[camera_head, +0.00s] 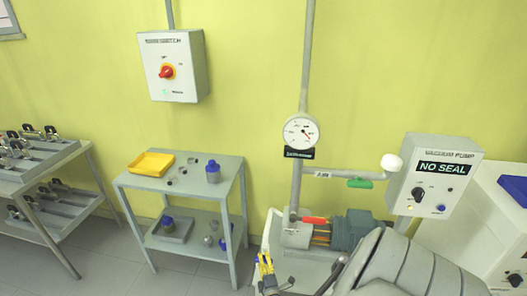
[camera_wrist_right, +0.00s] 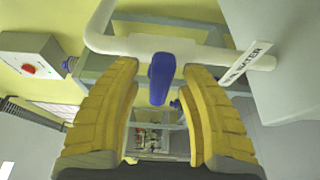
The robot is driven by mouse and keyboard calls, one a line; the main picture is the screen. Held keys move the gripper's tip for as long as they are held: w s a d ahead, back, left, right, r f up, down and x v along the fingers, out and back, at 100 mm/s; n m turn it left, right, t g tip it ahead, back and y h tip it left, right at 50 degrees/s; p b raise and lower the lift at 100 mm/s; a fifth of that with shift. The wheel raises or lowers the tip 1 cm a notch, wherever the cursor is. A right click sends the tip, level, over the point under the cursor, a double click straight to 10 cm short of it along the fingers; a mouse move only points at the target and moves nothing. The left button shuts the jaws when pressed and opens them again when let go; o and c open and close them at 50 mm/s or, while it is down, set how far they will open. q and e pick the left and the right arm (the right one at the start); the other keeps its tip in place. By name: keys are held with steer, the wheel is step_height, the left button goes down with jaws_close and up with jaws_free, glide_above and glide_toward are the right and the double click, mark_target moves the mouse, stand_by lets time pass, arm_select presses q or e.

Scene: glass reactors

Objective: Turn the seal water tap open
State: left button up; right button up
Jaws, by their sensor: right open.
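The seal water tap has a blue handle (camera_wrist_right: 161,78) on a white pipe (camera_wrist_right: 190,48) in the right wrist view. A white label (camera_wrist_right: 246,62), partly readable as "WATER", sits to its right. The handle points down in the picture, across the pipe. My right gripper (camera_wrist_right: 160,88) is open, its yellow ribbed fingers either side of the handle, with a small gap on both sides. In the head view my right gripper (camera_head: 265,264) is low in the middle; I cannot make out the blue handle there. My left gripper is not in view.
A pump (camera_head: 330,232) stands beside my right gripper. A green tap handle (camera_head: 360,183) is on a pipe above it. A control box (camera_head: 434,184) reads "NO SEAL". A grey trolley (camera_head: 190,178) and a wall box with a red switch (camera_head: 174,66) are to the left.

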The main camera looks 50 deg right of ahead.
jaws_close()
stand_by(0.5)
steer(key=n+g, duration=0.1)
steer(key=n, duration=0.2)
steer(key=shift+g, duration=0.3)
steer(key=n+g, duration=0.2)
steer(key=n, duration=0.2)
steer(key=shift+y, duration=0.3)
steer(key=n+g, duration=0.1)
steer(key=n, duration=0.2)
steer(key=shift+w+g, duration=0.1)
steer(key=shift+g, duration=0.3)
steer(key=shift+n+g+h, duration=0.7)
steer(key=shift+n+g, duration=0.2)
steer(key=shift+n, duration=0.4)
